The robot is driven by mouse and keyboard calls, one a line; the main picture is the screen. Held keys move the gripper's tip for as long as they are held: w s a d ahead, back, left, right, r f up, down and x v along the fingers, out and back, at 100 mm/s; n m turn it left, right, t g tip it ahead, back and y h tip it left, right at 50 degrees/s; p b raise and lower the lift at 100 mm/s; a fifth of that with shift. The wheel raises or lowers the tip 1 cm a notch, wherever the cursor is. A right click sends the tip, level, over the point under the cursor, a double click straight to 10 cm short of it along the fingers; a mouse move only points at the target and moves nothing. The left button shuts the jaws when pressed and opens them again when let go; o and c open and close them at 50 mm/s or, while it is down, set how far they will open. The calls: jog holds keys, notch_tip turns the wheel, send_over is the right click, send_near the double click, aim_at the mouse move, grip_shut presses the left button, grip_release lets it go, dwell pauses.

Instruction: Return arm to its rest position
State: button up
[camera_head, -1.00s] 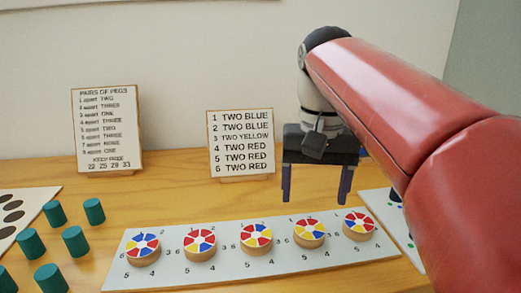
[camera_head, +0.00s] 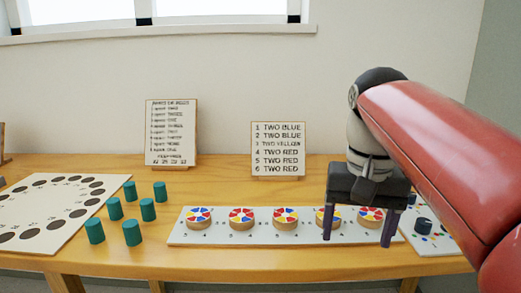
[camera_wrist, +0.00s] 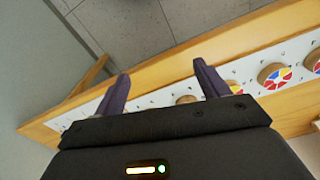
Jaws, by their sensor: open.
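My red arm reaches in from the right in the head view. My gripper (camera_head: 358,228) hangs at its end with its two fingers apart and nothing between them. It shows in front of the right part of the white strip board (camera_head: 260,238) and partly hides the discs there. In the wrist view both fingers of my gripper (camera_wrist: 162,88) are spread and empty, with the table edge, part of the strip board and the floor beyond them.
Several coloured discs (camera_head: 242,218) sit on the strip board. Teal pegs (camera_head: 132,232) stand left of it beside a board with dark holes (camera_head: 62,225). Two sign cards, a pegs card (camera_head: 171,132) and a colour list (camera_head: 278,148), stand behind. Another board (camera_head: 437,243) lies at right.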

jog(key=s+f+n+t, duration=0.1)
jog(key=s+f, duration=0.3)
jog(key=f, duration=0.4)
jog(key=s+f+n+t, duration=0.1)
jog(key=s+f+t, duration=0.3)
jog(key=f, duration=0.4)
jog(key=shift+f+n, duration=0.25)
jog(key=shift+n, duration=0.05)
dwell(1.2)
